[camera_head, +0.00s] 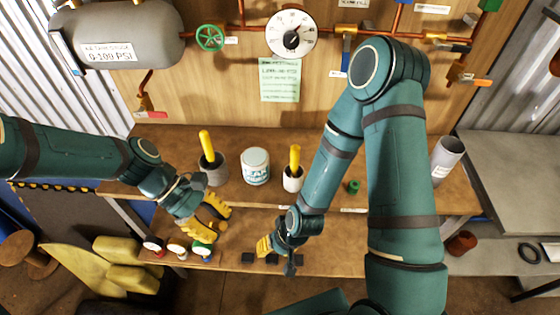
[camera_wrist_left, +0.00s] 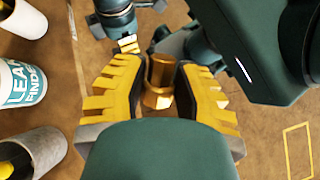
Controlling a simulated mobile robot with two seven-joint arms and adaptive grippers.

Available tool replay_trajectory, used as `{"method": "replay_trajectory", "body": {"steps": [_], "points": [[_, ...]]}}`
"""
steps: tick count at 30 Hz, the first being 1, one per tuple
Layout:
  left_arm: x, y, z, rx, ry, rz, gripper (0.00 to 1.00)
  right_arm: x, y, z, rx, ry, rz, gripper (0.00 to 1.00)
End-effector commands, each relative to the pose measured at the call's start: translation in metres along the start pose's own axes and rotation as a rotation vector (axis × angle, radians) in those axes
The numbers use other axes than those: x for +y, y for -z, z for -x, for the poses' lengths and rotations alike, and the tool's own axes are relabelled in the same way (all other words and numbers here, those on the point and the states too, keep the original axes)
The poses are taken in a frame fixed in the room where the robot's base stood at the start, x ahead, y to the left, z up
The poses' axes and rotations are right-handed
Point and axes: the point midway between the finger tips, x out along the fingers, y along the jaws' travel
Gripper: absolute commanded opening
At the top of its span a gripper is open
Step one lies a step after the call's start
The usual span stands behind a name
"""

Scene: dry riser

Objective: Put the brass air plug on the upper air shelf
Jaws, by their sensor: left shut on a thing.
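The brass air plug (camera_wrist_left: 159,78) is a golden piece with a hex-like collar, seen between the yellow finger pads in the left wrist view. My left gripper (camera_head: 218,215) is shut on it, at the front edge of the upper wooden shelf (camera_head: 320,200) in the head view. The gripper hides the plug there. A yellow outlined rectangle (camera_wrist_left: 299,150) shows on the wood at the right of the left wrist view. My right gripper (camera_head: 278,252) is by the lower shelf (camera_head: 340,257); its jaw opening is unclear. One yellow finger of it shows in the left wrist view (camera_wrist_left: 128,44).
Two cups (camera_head: 214,171) (camera_head: 292,180) with yellow handles, a leak-finder can (camera_head: 256,167) and a green fitting (camera_head: 353,187) stand on the upper shelf. Small gauges (camera_head: 178,250) and dark blocks (camera_head: 248,258) sit on the lower shelf. Pipes and valves line the wall.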

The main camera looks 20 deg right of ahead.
Motion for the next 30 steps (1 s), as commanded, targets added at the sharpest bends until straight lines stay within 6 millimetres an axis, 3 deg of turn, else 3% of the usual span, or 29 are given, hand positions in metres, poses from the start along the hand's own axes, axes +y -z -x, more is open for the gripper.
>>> {"method": "replay_trajectory", "body": {"steps": [8,17,25,30], "points": [[0.044,-0.014,0.033,-0.317,-0.386,0.295,0.00,0.000,0.000,0.000,0.000,0.000,0.000,0.46],[0.078,0.003,0.069,-0.520,-0.780,0.462,0.00,0.000,0.000,0.000,0.000,0.000,-0.001,0.46],[0.098,0.038,0.099,-0.631,-1.140,0.554,0.00,0.000,0.000,0.000,0.000,0.000,-0.001,0.46],[0.104,0.083,0.118,-0.674,-1.443,0.604,0.00,0.000,0.000,0.000,0.000,0.000,-0.001,0.46]]}}
